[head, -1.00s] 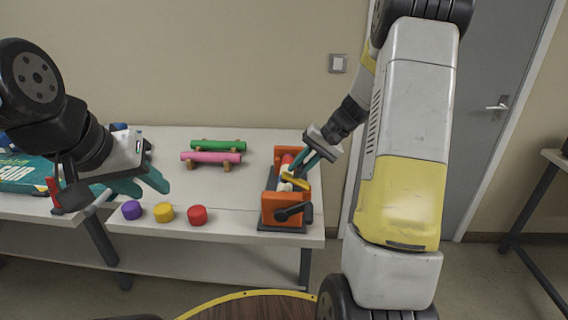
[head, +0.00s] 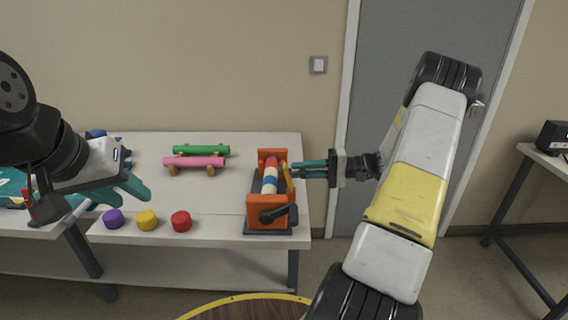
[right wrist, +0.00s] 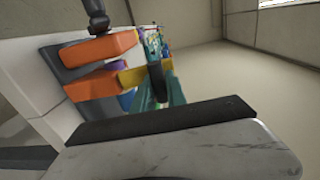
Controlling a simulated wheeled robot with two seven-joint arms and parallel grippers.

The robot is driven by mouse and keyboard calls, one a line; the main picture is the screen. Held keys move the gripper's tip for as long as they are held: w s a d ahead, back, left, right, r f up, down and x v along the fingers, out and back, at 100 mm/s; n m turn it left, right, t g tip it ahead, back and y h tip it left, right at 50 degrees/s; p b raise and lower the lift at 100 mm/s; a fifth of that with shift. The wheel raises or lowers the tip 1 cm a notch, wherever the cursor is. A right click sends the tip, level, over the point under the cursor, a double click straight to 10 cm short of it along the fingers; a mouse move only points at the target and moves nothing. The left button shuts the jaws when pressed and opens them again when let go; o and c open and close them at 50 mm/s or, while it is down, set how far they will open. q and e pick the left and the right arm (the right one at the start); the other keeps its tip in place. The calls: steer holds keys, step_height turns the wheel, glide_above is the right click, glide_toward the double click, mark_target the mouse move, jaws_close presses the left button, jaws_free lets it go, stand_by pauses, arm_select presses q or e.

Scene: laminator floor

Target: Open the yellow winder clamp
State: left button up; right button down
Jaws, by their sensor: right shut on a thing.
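The winder has two orange end blocks (head: 271,211) on a dark base at the table's right end. A roll with red, white and blue bands (head: 270,180) lies between the blocks. The yellow clamp (head: 288,181) stands at the right side of the roll, leaving the roll's top uncovered. It also shows in the right wrist view (right wrist: 131,77), beside the orange blocks. My right gripper (head: 295,170) reaches in from the right, its teal fingers shut on the yellow clamp. My left gripper (head: 122,192) is open and empty, above the table's left part.
A black crank (head: 279,213) is on the winder's front block. Purple (head: 113,219), yellow (head: 146,220) and red (head: 181,221) caps stand along the front edge. Green (head: 202,150) and pink (head: 194,162) rolls rest on supports behind. The table between them is clear.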

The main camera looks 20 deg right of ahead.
steer(key=shift+s+d+y, duration=0.1)
steer(key=shift+y, duration=0.4)
steer(key=shift+f, duration=0.1)
steer(key=c, duration=1.4)
jaws_free()
steer(key=shift+o, duration=0.2)
steer(key=shift+d, duration=0.1)
steer(key=v, duration=0.7)
steer(key=shift+s+d, duration=0.2)
steer(key=shift+d, duration=0.15)
steer(key=shift+f, duration=0.15)
